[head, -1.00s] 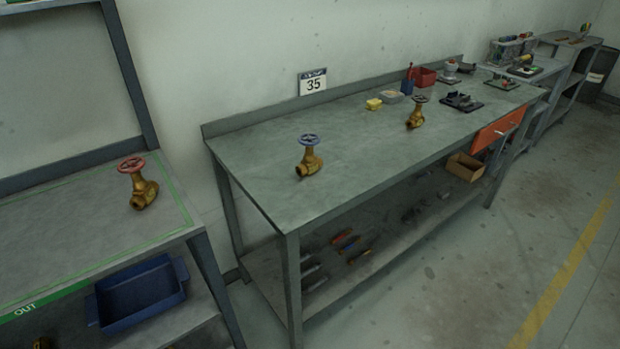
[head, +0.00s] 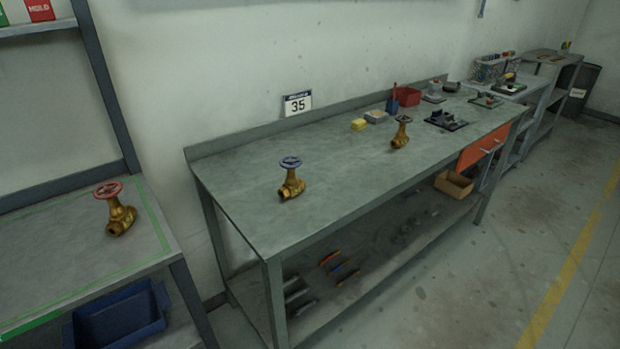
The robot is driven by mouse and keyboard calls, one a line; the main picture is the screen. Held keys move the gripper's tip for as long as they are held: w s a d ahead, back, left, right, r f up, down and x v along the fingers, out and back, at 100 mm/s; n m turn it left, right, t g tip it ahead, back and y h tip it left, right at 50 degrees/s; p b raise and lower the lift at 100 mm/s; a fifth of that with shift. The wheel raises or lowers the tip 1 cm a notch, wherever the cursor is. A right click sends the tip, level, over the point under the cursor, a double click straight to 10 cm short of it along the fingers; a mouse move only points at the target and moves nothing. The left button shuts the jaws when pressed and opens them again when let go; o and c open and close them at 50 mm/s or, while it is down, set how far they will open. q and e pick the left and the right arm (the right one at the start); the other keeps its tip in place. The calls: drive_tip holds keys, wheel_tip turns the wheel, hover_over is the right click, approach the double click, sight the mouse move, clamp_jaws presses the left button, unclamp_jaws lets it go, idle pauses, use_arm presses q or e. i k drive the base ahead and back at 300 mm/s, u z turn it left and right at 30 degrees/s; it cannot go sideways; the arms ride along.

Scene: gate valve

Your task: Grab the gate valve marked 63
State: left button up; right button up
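Three brass gate valves are in the head view. One with a blue handwheel (head: 291,186) stands on the near left part of the long workbench (head: 240,192). One with a dark reddish-brown handwheel (head: 401,136) stands further right on the same bench. One with a red handwheel (head: 118,218) stands on the left table (head: 45,252), inside a green outline. No number 63 can be read on any of them; they are too small to tell. Neither of my grippers is in view.
A sign reading 35 (head: 298,104) is on the wall behind the bench. A blue bin (head: 118,322) sits below the left table. A yellow block (head: 359,125), red bin (head: 406,96) and orange drawer (head: 481,148) are further right. Open floor lies at the right.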

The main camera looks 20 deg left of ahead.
sight(293, 186)
drive_tip(key=i, duration=0.45)
drive_tip(key=u, duration=0.8)
